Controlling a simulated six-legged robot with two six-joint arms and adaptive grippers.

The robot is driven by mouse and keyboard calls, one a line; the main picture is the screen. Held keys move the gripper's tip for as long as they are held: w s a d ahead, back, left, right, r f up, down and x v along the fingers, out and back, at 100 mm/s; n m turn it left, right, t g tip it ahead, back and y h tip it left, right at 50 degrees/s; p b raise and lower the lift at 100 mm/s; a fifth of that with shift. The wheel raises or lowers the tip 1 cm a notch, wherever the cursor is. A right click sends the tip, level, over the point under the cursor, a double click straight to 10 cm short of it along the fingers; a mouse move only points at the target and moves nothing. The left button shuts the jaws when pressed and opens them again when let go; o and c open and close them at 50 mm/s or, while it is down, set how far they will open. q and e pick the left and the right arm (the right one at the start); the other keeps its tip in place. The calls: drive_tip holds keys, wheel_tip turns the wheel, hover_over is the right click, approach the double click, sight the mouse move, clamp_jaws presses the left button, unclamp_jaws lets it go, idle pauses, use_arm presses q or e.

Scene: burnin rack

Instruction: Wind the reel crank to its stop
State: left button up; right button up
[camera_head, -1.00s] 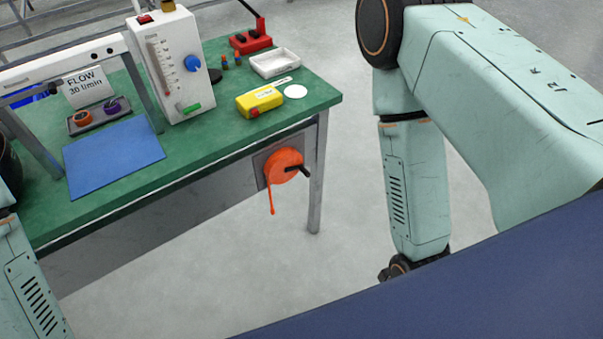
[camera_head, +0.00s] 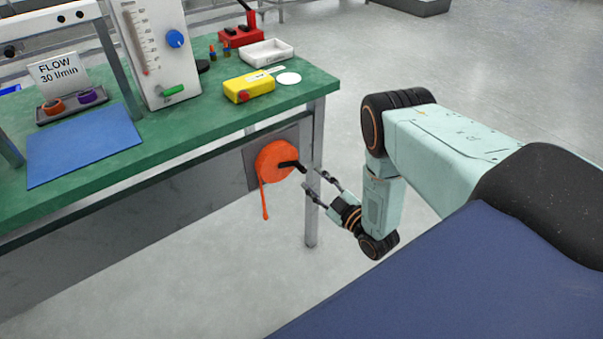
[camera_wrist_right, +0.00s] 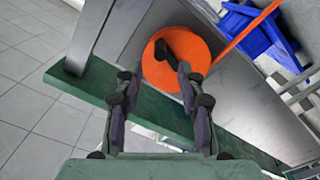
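The orange reel (camera_head: 272,162) is mounted on a grey plate under the green bench's front, near its right leg. An orange strap hangs from it. Its black crank (camera_head: 292,165) sticks out to the right. My right gripper (camera_head: 312,180) is open, just right of the crank, with its fingers pointing at it. In the right wrist view, the reel (camera_wrist_right: 192,72) lies ahead and the crank (camera_wrist_right: 168,50) shows beyond the fingertips, near the right-hand finger (camera_wrist_right: 190,90). Whether they touch cannot be told; nothing is between the fingers. My left gripper is out of view.
The bench leg (camera_head: 313,215) stands close beside my right gripper. On the green bench (camera_head: 190,140) are a yellow box (camera_head: 249,86), a white tray (camera_head: 266,53), a flow meter (camera_head: 150,50) and a blue mat (camera_head: 82,150). The floor in front is clear.

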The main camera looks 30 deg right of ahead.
sight(304, 172)
drive_tip(key=w+b, duration=0.1)
drive_tip(key=w, duration=0.4)
drive_tip(key=shift+w+a+f+b, duration=0.15)
drive_tip(key=shift+b, duration=0.15)
drive_tip(key=shift+w, duration=0.65)
drive_tip(key=shift+a, duration=0.1)
drive_tip(key=shift+c, duration=0.4)
drive_tip(key=shift+c, duration=0.7)
clamp_jaws()
